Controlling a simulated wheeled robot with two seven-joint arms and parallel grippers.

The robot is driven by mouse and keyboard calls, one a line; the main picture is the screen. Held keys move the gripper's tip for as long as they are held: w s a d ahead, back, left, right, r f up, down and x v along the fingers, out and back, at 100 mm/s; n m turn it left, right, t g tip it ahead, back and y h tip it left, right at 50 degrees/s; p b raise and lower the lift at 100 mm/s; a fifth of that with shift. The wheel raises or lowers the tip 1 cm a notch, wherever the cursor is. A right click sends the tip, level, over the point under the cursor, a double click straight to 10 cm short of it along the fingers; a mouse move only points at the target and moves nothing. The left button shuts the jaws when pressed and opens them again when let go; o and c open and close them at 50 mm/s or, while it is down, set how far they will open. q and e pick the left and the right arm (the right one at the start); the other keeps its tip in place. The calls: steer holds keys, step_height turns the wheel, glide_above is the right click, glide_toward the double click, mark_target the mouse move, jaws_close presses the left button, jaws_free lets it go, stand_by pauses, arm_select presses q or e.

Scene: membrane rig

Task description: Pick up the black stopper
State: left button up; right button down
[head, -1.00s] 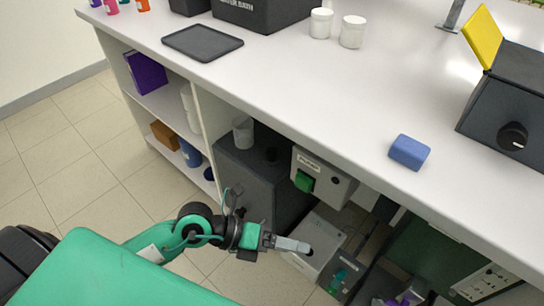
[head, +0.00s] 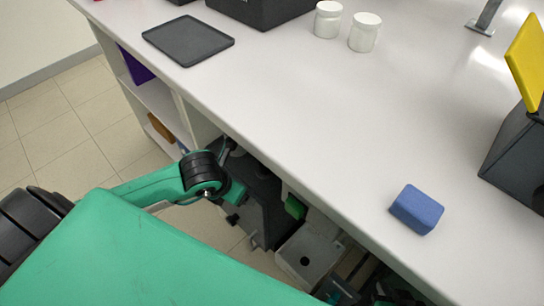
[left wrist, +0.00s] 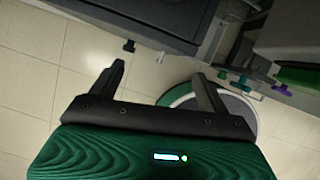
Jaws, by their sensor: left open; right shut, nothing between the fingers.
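My left gripper (left wrist: 160,80) is open and empty over the floor in the left wrist view. Its dark fingers point towards the cabinet's front, where a black knob (left wrist: 128,45) sticks out. The stopper cannot be made out there.
The white bench (head: 330,130) overhangs the cabinet. A blue block (head: 416,209), a dark tray (head: 188,41) and two white jars (head: 364,32) are on it. A pale box (head: 305,262) stands on the right below. Tiled floor (head: 70,120) is free at the left.

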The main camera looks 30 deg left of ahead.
arm_select(q)
glide_above(261, 175)
steer(key=b+x, duration=0.1)
steer(key=x, duration=0.4)
steer(key=shift+w, duration=0.2)
steer(key=c, duration=1.1)
arm_select(e)
steer(key=shift+w+a+t+y, duration=0.2)
steer(key=shift+a+t, duration=0.1)
steer(key=shift+a, duration=0.15)
steer(key=shift+w+a+t+y, duration=0.2)
steer(key=shift+a+t, duration=0.1)
steer(key=shift+a, duration=0.1)
